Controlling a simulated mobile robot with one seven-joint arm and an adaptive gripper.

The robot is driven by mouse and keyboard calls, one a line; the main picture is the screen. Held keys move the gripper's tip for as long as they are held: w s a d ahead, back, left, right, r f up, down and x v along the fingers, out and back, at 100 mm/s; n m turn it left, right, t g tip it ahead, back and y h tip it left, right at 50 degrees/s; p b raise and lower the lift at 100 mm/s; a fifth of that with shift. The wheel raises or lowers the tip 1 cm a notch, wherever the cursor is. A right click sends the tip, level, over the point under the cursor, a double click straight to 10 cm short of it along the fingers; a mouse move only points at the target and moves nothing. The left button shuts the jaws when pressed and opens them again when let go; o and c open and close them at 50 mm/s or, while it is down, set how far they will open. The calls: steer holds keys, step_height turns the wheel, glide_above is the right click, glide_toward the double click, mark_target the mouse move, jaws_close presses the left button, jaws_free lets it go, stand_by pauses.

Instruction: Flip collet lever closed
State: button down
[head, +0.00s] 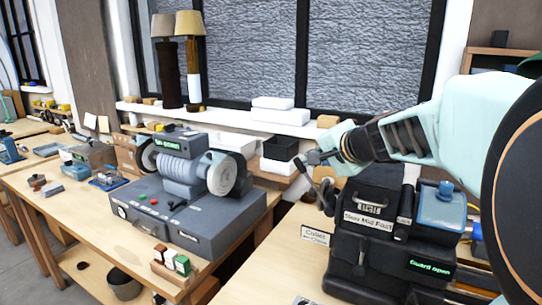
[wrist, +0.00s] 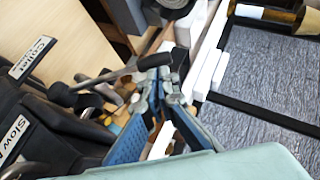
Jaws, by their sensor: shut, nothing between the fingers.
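The collet lever is a thin rod with a dark knob, rising from the left side of the black machine (head: 375,225). In the wrist view the lever (wrist: 108,76) runs from a round pivot at left to a dark grip right by my fingertips. My gripper (head: 316,157) is shut with nothing held, at the lever's upper end. In the wrist view my gripper (wrist: 160,82) has its tips close beside or touching the lever's grip; I cannot tell which. A sign reading "Collet" (head: 315,236) stands left of the machine.
The machine carries a "Slow Mid Fast" label (head: 367,221) and a green "Guard open" display (head: 430,267). A black bin (head: 280,154) stands behind my gripper. A grey bench grinder (head: 185,175) stands on the left bench. The tabletop left of the machine is mostly clear.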

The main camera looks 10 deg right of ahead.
steer(key=shift+w+a+f, duration=0.1)
steer(key=shift+a+f, duration=0.05)
steer(key=shift+a, duration=0.15)
stand_by(0.4)
